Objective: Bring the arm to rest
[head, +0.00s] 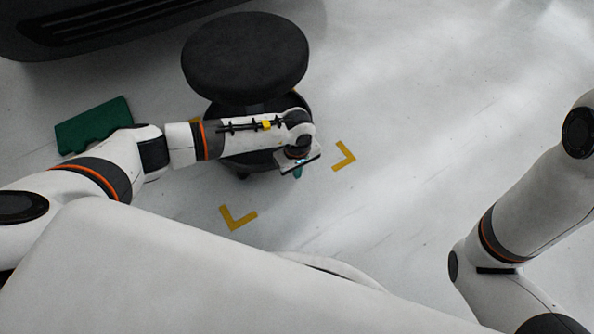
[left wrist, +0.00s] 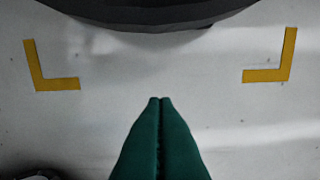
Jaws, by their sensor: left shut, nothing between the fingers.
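My left arm reaches in from the left in the head view, over the floor and in front of a round black stool (head: 245,55). My left gripper (head: 298,172) points down near the stool's base, and only a small green part of its fingers shows there. In the left wrist view its two green fingers (left wrist: 160,100) are pressed together with nothing between them. The stool's dark edge (left wrist: 150,14) shows at the top of that view. My right arm stands at the right of the head view. Its gripper is out of the picture.
Yellow corner marks (head: 238,217) lie on the pale floor around the stool, another (head: 344,156) to its right. A green piece (head: 94,125) lies on the floor at the left. A dark vehicle-like body (head: 110,22) fills the top left. The floor at the upper right is clear.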

